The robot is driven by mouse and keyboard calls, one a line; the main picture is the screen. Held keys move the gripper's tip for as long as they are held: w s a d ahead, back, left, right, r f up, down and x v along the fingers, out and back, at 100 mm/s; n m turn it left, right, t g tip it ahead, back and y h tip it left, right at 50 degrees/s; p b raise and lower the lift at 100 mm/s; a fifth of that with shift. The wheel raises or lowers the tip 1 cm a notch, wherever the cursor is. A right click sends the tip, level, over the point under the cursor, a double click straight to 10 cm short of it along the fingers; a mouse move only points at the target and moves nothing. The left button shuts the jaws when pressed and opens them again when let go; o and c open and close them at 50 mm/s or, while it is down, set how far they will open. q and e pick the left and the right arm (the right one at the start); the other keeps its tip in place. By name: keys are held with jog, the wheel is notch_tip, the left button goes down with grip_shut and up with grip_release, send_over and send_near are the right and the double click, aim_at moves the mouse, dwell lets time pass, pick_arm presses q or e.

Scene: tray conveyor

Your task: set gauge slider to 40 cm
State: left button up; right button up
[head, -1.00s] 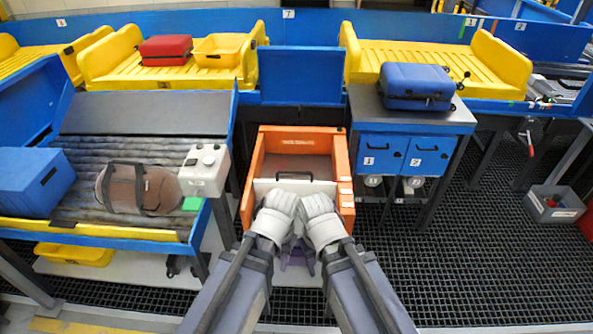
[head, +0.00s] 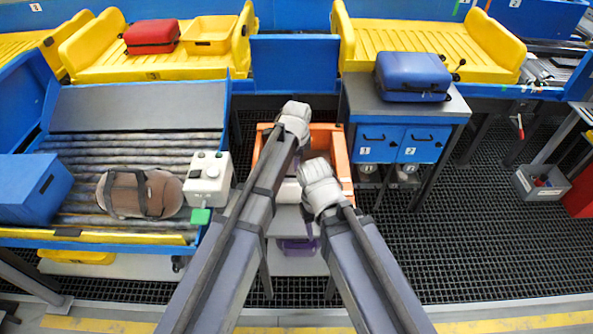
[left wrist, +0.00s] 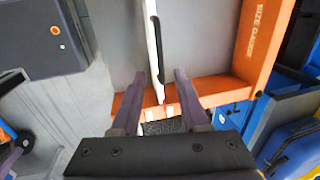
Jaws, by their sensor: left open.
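The orange size gauge (head: 345,160) stands in front of me, mostly covered by my arms in the head view. In the left wrist view its orange wall (left wrist: 258,45) carries the lettering. The white slider plate (left wrist: 153,30) with its black handle (left wrist: 158,50) crosses the gauge's grey floor. My left gripper (left wrist: 157,76) is open over the gauge, one finger on each side of the plate's end as seen from the wrist. Contact cannot be told. My right wrist (head: 320,186) is over the gauge's near right part; its fingers are hidden. The scale marks are unreadable.
A grey control box (head: 207,178) stands left of the gauge, beside a brown bag (head: 140,193) on the roller belt. A cabinet with blue doors (head: 400,144) and a blue suitcase (head: 413,77) is on the right.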

pick_arm(q)
jog(key=shift+w+f+b, duration=0.25)
jog(key=shift+f+b, duration=1)
jog(key=shift+f, duration=0.05)
jog(key=shift+w+f+b, duration=0.3)
jog(key=shift+f+b, duration=0.9)
jog(key=shift+f, duration=0.05)
jog(key=shift+w+f+b, duration=0.25)
jog(key=shift+f+b, duration=1)
jog(key=shift+f, duration=0.05)
jog(key=shift+r, duration=0.1)
grip_shut()
